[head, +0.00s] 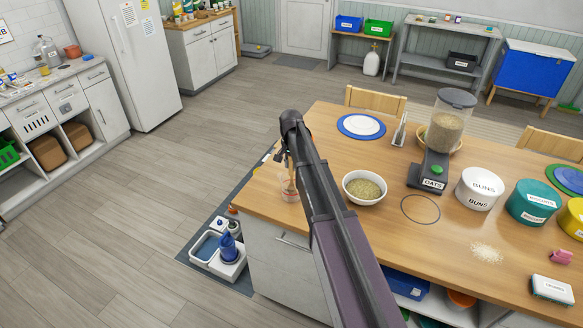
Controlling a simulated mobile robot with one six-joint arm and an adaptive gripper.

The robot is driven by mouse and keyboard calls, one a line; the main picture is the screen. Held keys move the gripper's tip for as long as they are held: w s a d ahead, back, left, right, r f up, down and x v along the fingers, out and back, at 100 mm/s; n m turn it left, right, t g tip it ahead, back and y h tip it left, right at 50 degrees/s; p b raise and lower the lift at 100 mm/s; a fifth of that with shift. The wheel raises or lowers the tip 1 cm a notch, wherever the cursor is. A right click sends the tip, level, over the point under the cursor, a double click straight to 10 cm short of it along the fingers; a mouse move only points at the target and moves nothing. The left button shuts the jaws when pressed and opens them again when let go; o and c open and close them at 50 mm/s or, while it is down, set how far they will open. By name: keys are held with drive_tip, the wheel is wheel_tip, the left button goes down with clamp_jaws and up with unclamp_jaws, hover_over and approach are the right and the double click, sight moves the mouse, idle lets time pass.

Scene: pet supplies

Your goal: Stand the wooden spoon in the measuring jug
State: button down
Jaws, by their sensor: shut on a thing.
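My gripper (284,160) is over the left corner of the wooden table, pointing down. It is shut on the wooden spoon (291,178), a thin brown piece showing just below the fingers. The measuring jug (289,195) is small and clear and stands near the table's left edge, directly below my gripper. The spoon's lower part overlaps the jug in the picture and looks to be inside its mouth. My arm hides part of the jug's right side, and the spoon's upper part is hidden by the gripper.
A white bowl of grain (364,188) stands just right of my arm. Behind it are a blue-rimmed plate (361,126) and an oats dispenser (437,140). White BUNS (479,188) and teal (533,203) tubs stand farther right. Spilled flakes (487,252) lie on the table (420,262).

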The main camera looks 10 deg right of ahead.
drive_tip(key=shift+f, duration=0.2)
drive_tip(key=c, duration=0.5)
unclamp_jaws()
drive_tip(key=shift+r, duration=0.2)
wheel_tip(320, 180, up, 12)
drive_tip(key=p, duration=1.2)
idle(0.5)
drive_tip(key=s+n, duration=0.7)
drive_tip(key=s, duration=2.1)
drive_tip(key=shift+s+d, duration=0.3)
drive_tip(key=shift+s, duration=0.05)
